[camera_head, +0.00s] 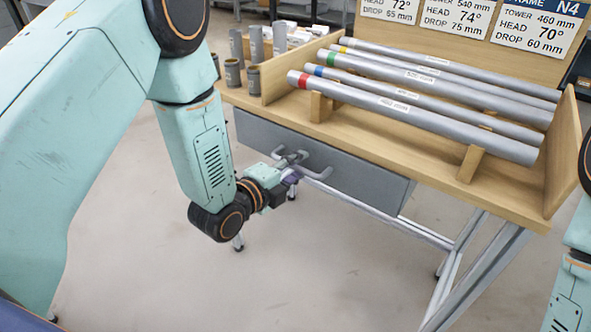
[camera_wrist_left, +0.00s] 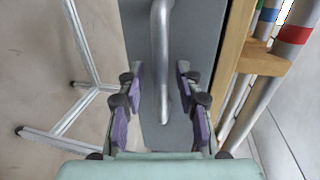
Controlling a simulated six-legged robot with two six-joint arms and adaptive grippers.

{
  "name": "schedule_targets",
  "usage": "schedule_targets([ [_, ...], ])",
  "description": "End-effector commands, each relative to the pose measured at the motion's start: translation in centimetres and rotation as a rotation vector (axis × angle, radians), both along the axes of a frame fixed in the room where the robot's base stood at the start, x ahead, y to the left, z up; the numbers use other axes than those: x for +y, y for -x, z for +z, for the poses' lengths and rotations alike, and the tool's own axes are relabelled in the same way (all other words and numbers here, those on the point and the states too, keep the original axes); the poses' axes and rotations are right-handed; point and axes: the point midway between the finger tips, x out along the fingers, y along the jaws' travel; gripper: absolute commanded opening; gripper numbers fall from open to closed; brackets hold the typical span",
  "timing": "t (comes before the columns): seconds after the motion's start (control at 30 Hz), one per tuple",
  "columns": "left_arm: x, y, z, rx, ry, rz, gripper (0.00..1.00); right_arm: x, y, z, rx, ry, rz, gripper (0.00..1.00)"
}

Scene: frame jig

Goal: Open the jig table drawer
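The jig table drawer has a grey front (camera_head: 364,184) under the wooden tabletop and looks shut. Its metal bar handle (camera_head: 318,173) sticks out from the front. My left gripper (camera_head: 292,168) is at the handle's left part. In the left wrist view, the handle (camera_wrist_left: 160,60) runs between the two purple-padded fingers of my left gripper (camera_wrist_left: 157,85), which are open with a gap on each side. The grey drawer front (camera_wrist_left: 200,35) lies behind it. My right gripper is out of view; only part of my right arm shows at the right edge.
The wooden jig table (camera_head: 519,202) carries several grey tubes with coloured bands (camera_head: 400,104) on supports. Short grey cylinders (camera_head: 254,80) stand at its left end. Metal table legs (camera_head: 476,262) stand below on the right. The floor (camera_head: 300,270) in front of the drawer is clear.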

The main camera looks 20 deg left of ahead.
Motion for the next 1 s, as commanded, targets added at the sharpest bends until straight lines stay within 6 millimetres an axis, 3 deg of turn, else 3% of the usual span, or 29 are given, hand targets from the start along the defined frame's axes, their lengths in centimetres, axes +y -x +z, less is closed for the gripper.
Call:
schedule_targets([
  [0.27,-0.02,-0.11,0.05,-0.001,0.001,0.0,0.33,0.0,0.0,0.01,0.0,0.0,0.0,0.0],
  [0.67,-0.01,-0.08,0.03,0.0,0.001,0.0,0.0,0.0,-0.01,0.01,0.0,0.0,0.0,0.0],
  [1.0,-0.02,-0.08,0.04,-0.001,0.0,0.0,0.0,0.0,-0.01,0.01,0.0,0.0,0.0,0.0],
])
